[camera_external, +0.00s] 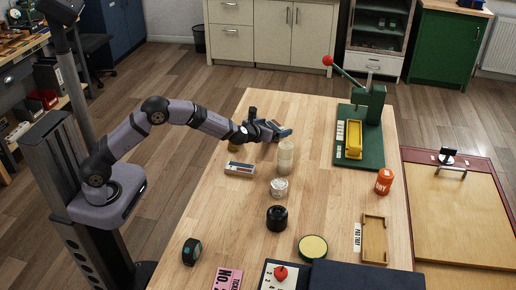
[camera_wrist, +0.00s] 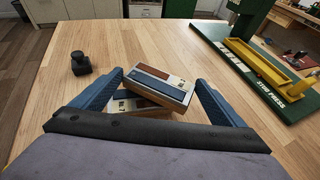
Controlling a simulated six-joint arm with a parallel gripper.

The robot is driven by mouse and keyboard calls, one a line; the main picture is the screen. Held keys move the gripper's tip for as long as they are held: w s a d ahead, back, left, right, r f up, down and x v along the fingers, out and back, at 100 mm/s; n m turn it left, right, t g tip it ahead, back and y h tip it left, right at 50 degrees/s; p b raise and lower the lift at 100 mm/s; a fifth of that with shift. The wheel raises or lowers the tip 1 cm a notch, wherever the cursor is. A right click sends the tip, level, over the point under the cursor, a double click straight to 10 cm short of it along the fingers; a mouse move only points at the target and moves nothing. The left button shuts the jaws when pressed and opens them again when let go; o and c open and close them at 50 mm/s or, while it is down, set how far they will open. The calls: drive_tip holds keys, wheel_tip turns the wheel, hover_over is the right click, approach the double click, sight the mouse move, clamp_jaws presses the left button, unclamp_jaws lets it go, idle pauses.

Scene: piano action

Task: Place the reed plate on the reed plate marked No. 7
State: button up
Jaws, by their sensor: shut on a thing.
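My gripper (camera_wrist: 162,92) is shut on a reed plate (camera_wrist: 160,84), a flat block with a blue and silver top and a brown side. A second reed plate (camera_wrist: 128,103), with a label that seems to end in 7, shows beneath it in the wrist view, at a different angle and partly covered. I cannot tell whether the two touch. In the external view my gripper (camera_external: 272,129) is near the far left of the table, and the plates there are small and partly hidden by it.
Another boxed block (camera_external: 239,169) lies on the wooden table nearer the camera. A pale cylinder (camera_external: 286,152), a glass jar (camera_external: 279,187) and a black jar (camera_external: 277,217) stand nearby. A green press (camera_external: 371,155) stands at right. A small dark object (camera_wrist: 80,63) stands left of my fingers.

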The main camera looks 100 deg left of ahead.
drive_tip(key=shift+f, duration=0.2)
drive_tip(key=shift+f, duration=0.2)
drive_tip(key=o, duration=0.8)
drive_tip(key=shift+r, duration=0.1)
drive_tip(key=shift+r, duration=0.15)
drive_tip(key=b+v, duration=0.2)
drive_tip(key=v, duration=1)
